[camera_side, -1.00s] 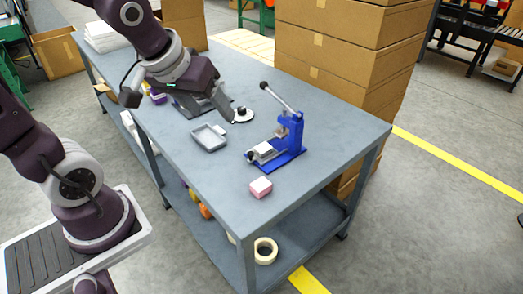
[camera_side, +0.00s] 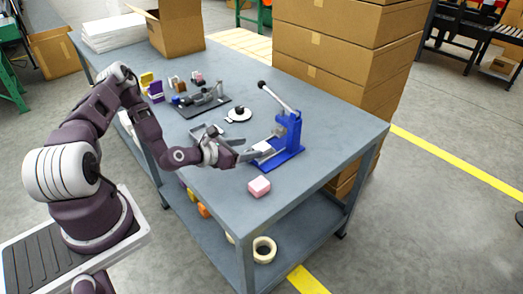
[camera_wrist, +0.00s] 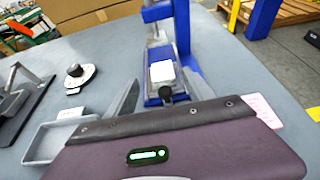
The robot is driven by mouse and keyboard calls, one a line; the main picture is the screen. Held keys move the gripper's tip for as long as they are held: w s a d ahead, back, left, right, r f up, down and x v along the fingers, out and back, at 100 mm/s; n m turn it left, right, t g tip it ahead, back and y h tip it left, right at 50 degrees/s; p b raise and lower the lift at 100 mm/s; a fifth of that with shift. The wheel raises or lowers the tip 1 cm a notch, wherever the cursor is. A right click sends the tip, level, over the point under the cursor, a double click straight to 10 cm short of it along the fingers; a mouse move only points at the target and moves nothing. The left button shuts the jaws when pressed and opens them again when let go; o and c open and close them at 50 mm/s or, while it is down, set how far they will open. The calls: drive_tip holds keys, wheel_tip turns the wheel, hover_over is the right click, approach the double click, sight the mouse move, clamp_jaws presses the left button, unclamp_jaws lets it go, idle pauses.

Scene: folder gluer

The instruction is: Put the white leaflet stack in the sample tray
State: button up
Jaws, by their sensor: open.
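The white leaflet stack (camera_wrist: 162,71) sits on the bed of the blue press, and it also shows small in the side view (camera_side: 262,147). My gripper (camera_side: 249,153) is low at the near-left end of the press, pointing at the stack. In the wrist view my gripper (camera_wrist: 160,80) is open, with one finger on either side of the press bed and nothing held. Whether the fingers reach beside the stack is unclear.
The blue press (camera_side: 293,130) has a raised lever. A white round dispenser (camera_side: 238,115) and a dark-based device (camera_side: 205,103) stand behind the tray. Tall cartons (camera_side: 340,80) stand behind the press.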

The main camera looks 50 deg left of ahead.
drive_tip(key=x, duration=0.5)
drive_tip(key=shift+d, duration=0.2)
clamp_jaws()
wheel_tip(320, 180, up, 10)
wheel_tip(320, 180, up, 7)
hover_over(262, 146)
drive_tip(key=d, duration=0.2)
drive_tip(key=s+d+r, duration=0.1)
drive_tip(key=d+r, duration=0.7)
drive_tip(key=r, duration=0.2)
drive_tip(key=shift+s+r, duration=0.3)
